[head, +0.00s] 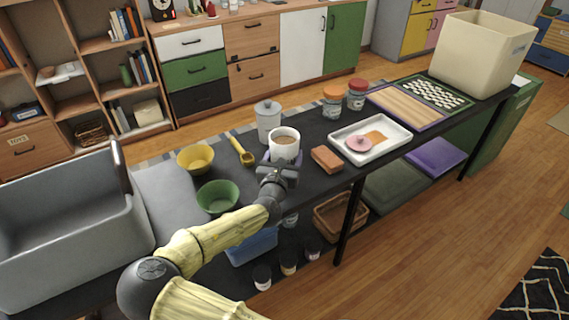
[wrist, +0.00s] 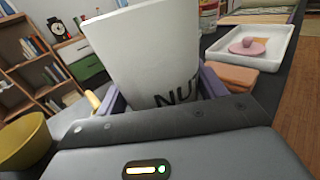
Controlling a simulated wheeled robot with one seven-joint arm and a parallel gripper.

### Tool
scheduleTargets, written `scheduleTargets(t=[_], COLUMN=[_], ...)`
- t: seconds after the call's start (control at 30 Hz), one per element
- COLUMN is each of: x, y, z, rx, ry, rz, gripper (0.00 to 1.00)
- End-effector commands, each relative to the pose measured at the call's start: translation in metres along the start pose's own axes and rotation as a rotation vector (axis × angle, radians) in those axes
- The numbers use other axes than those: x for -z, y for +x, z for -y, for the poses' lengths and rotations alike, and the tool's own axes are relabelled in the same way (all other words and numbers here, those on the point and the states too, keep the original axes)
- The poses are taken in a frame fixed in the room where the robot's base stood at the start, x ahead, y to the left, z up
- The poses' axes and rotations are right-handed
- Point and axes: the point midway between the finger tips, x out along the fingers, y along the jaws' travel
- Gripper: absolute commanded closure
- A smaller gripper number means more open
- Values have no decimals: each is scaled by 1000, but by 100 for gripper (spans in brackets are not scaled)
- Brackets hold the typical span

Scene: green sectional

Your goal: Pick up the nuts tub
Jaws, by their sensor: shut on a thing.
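The nuts tub (head: 285,146) is a white, open-topped tub with brown contents, in the middle of the head view. In the wrist view the tub (wrist: 150,55) fills the centre, tilted in the picture, with dark letters "NU" on its side. My gripper (head: 279,170) has its purple fingers on either side of the tub, shut on it. In the wrist view the gripper fingers (wrist: 160,95) press at the tub's lower sides. I cannot tell whether the tub's base touches the dark table (head: 325,185).
A grey lidded canister (head: 268,118) stands just behind the tub. A yellow scoop (head: 242,152), yellow bowl (head: 195,158) and green bowl (head: 217,197) are to the left. An orange-brown block (head: 327,159) and white tray (head: 397,142) are to the right.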

Motion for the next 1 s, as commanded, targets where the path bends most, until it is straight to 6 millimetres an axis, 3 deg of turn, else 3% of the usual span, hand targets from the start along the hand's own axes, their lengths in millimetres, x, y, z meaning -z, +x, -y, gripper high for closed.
scheduleTargets(t=[0.1,0.3,1.0], x=[-28,-54,-60], y=[0,0,0], z=[0,0,0], rx=[0,0,0], ry=[4,3,2], rz=[3,2,2], gripper=[63,63,63])
